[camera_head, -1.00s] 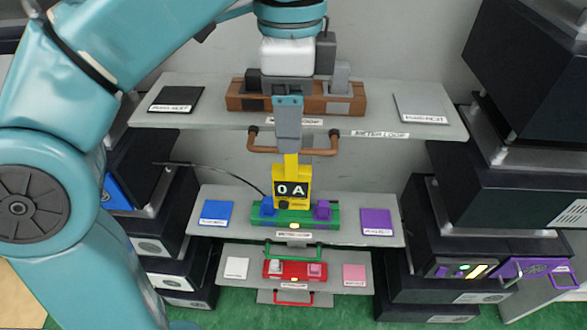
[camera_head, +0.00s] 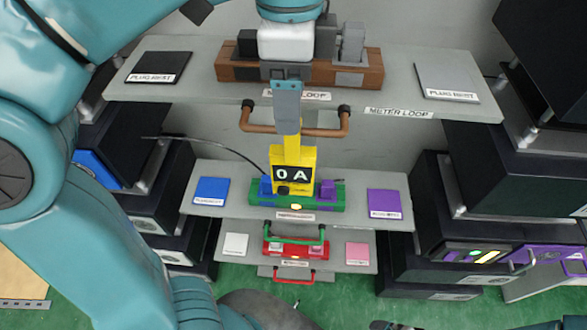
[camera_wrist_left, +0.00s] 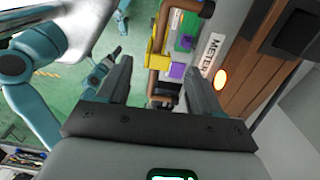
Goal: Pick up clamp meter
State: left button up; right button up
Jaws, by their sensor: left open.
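The clamp meter (camera_head: 293,157) is yellow with a black display reading "0 A". In the head view it stands upright below the copper meter loop (camera_head: 335,131), in front of the middle shelf. My left gripper (camera_head: 288,127) points down from the upper shelf's front edge, and its grey finger covers the meter's top. In the left wrist view my left gripper (camera_wrist_left: 157,66) is open, with the loop and the yellow meter (camera_wrist_left: 154,47) ahead between its fingertips. Whether the fingers touch the meter is hidden. My right gripper (camera_wrist_left: 106,66) seems to show small and dark at left there; its jaws are unclear.
The upper shelf (camera_head: 400,80) carries a brown block and plug rests. The middle shelf (camera_head: 355,210) holds a green block (camera_head: 255,196) with blue and purple plugs. A lower shelf holds a red block (camera_head: 273,249). Dark cabinets stand on both sides.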

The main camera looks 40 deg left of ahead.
pick_arm(q)
send_over(293, 161)
jog(key=w+a, duration=0.1)
notch_tip(293, 161, down, 4)
jog(key=shift+f, duration=0.25)
jog(key=shift+w+f+b, duration=0.2)
jog(key=shift+f+b, duration=0.1)
jog(key=shift+f, duration=0.25)
jog(key=shift+s+r, duration=0.1)
jog(key=shift+s, duration=0.05)
jog(key=c, duration=0.5)
grip_shut()
